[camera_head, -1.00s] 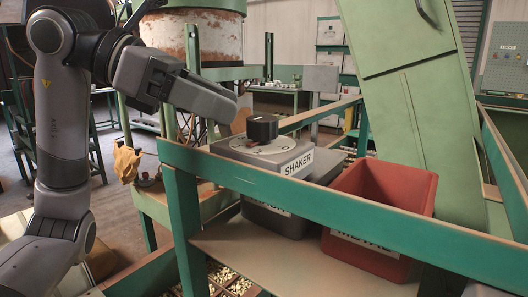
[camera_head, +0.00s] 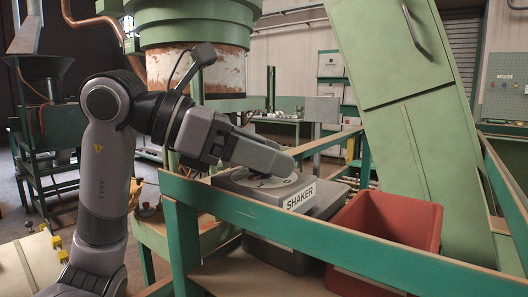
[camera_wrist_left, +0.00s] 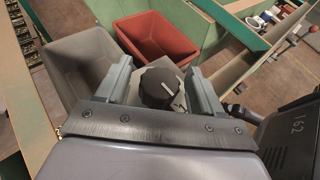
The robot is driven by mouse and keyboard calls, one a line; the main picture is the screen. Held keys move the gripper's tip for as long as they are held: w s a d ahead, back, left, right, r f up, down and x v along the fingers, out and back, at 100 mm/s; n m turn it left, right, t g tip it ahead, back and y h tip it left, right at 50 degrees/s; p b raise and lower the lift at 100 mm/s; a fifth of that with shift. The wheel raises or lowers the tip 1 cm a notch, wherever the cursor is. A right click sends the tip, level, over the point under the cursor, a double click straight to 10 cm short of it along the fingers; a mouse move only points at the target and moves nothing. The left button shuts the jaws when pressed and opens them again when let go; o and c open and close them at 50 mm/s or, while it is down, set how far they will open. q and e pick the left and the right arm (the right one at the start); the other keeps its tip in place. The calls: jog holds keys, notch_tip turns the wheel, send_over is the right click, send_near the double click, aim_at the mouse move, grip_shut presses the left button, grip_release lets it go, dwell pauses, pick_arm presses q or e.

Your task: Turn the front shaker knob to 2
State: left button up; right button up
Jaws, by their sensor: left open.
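The shaker unit is a grey box with a white SHAKER label (camera_head: 299,197) and a round dial plate on top. In the head view my left gripper (camera_head: 282,166) reaches over the dial and hides the knob. In the left wrist view the black front shaker knob (camera_wrist_left: 158,84) stands between the two open fingers of my left gripper (camera_wrist_left: 161,80). A gap shows on both sides of the knob. The knob bears a short white line; part of a white dial mark shows beside it, too small to read. My right gripper is out of view.
A green rail (camera_head: 330,243) runs in front of the shaker. A red bin (camera_head: 392,219) stands to its right. A grey bin (camera_wrist_left: 78,62) shows in the wrist view. A leaning green cabinet (camera_head: 402,60) stands behind, and a rusty green drum (camera_head: 198,69) is behind the arm.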

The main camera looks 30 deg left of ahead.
pick_arm(q)
jog(key=c, duration=1)
jog(key=shift+m+g, duration=0.3)
jog(key=shift+g, duration=0.1)
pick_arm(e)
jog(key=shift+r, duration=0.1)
pick_arm(q)
jog(key=m+g+h+p, duration=0.1)
jog(key=m+g+h, duration=0.1)
jog(key=m+g, duration=0.1)
jog(key=shift+r+p, duration=0.15)
jog(key=shift+p, duration=0.2)
jog(key=shift+m+g+h+p, duration=0.4)
jog(key=shift+m+g+p, duration=0.15)
jog(key=shift+m+g, duration=0.6)
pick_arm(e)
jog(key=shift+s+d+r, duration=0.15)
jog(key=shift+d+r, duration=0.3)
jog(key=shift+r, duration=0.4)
pick_arm(q)
jog(key=shift+m+g, duration=0.25)
jog(key=shift+g, duration=0.2)
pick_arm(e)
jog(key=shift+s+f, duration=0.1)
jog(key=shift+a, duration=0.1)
pick_arm(q)
jog(key=o, duration=1)
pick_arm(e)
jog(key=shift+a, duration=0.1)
